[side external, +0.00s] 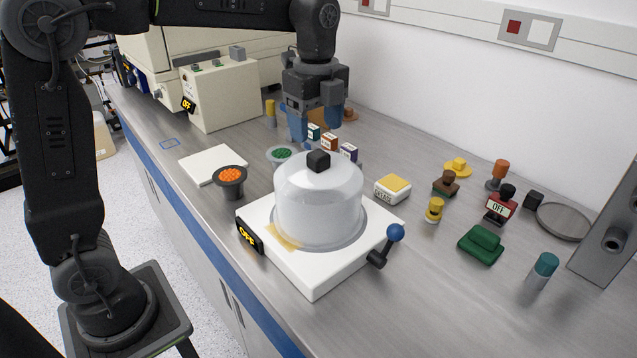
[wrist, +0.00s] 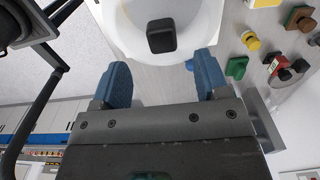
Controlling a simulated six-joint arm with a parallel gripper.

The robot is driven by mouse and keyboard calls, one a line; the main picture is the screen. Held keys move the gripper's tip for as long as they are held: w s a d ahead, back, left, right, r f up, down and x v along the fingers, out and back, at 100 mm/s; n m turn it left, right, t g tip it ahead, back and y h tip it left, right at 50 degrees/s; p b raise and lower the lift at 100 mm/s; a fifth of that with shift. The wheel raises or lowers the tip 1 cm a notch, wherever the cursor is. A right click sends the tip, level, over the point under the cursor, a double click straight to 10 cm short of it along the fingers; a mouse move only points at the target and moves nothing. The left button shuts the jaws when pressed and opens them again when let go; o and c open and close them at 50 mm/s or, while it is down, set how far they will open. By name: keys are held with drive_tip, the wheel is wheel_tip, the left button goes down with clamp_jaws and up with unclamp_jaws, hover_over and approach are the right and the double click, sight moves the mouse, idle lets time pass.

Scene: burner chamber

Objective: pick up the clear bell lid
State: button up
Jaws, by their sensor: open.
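The clear bell lid (side external: 318,205) stands upright on a white square base (side external: 315,283) in the side view, with a black knob (side external: 318,161) on top. In the wrist view the lid's black knob (wrist: 161,36) shows at the top centre, beyond my fingertips, with the lid's pale dome (wrist: 195,22) around it. My gripper (side external: 313,125) has blue fingers and hangs behind and above the lid in the side view, apart from it. In the wrist view my gripper (wrist: 162,72) is open, with nothing between its fingers.
A lever with a blue ball (side external: 396,233) sticks out at the base's right. A cup of orange pieces (side external: 231,178), a dish of green pieces (side external: 284,154) and small boxes stand near the lid. Stamps and a green block (side external: 481,245) stand to the right.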

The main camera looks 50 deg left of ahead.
sight(318, 153)
drive_tip(key=shift+w+d+f, duration=0.1)
drive_tip(key=shift+d+f, duration=0.05)
drive_tip(key=shift+f, duration=3.1)
clamp_jaws()
